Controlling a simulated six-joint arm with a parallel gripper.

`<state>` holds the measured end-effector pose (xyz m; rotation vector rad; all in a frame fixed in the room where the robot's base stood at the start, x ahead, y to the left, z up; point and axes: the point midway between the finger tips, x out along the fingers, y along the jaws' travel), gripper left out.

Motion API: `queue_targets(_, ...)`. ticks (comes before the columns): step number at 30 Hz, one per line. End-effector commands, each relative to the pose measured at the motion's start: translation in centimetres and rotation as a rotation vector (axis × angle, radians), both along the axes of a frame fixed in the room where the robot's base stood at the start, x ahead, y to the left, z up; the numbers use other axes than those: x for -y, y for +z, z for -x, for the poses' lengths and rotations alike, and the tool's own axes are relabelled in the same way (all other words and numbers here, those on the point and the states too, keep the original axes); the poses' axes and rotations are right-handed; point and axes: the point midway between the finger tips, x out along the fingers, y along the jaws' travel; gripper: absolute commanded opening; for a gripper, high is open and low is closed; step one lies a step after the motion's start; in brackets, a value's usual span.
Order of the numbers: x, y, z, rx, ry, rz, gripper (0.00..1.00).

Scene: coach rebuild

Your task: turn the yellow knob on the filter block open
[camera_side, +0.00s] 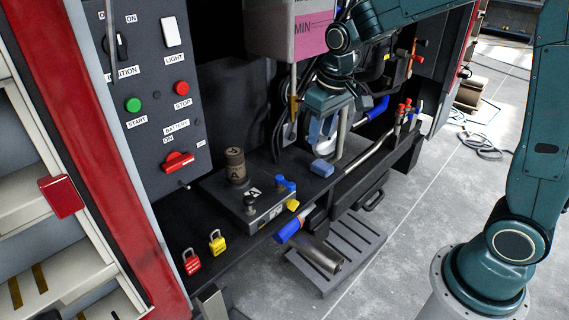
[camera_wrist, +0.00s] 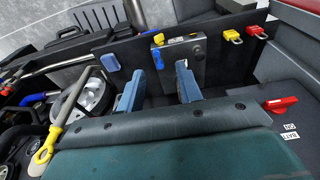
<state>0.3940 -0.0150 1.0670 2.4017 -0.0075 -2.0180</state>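The filter block (camera_side: 262,207) is a dark box with a grey front on the black shelf. Its yellow knob (camera_side: 292,205) sticks out of the right end, near the front edge. A blue knob (camera_side: 286,184) is just behind it. In the wrist view the yellow knob (camera_wrist: 158,39) shows on the block's left side, beyond the fingertips and roughly between them. My gripper (camera_wrist: 159,72) is open and empty, its two blue-grey fingers apart. In the side view my gripper (camera_side: 330,130) is behind and right of the block, away from the knob.
A blue block (camera_side: 322,168) lies on the shelf between gripper and filter block. A brown cylinder (camera_side: 236,165) stands on the filter block. Red (camera_side: 192,262) and yellow (camera_side: 217,242) padlocks lie to the left. A pink-fluid tank (camera_side: 290,30) hangs above, beside my arm.

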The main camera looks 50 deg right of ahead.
Motion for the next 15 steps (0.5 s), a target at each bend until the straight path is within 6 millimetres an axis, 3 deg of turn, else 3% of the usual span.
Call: queue_targets(15, -0.09, 0.68, 0.71, 0.01, 0.0, 0.0, 0.35)
